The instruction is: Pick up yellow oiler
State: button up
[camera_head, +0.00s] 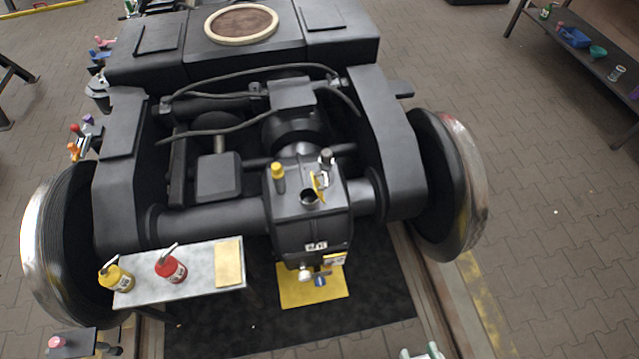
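The yellow oiler (117,279) stands upright on the left end of a small grey bench (200,280) at the lower left. My gripper is not seen in this view.
A yellow cloth or pad (229,263) lies on the bench's right end. The black bogie (310,225) fills the middle, with its left wheel (62,235) close to the bench. A yellow mat (313,286) lies beneath the gearbox. Paved floor (545,220) is open at right.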

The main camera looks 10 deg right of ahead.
aim_at(112, 277)
jog(key=u, duration=1.45)
jog(key=i+j+u, duration=0.15)
jog(key=i, duration=0.35)
jog(key=i+j+u, duration=0.15)
jog(key=i+j, duration=0.15)
jog(key=i, duration=0.2)
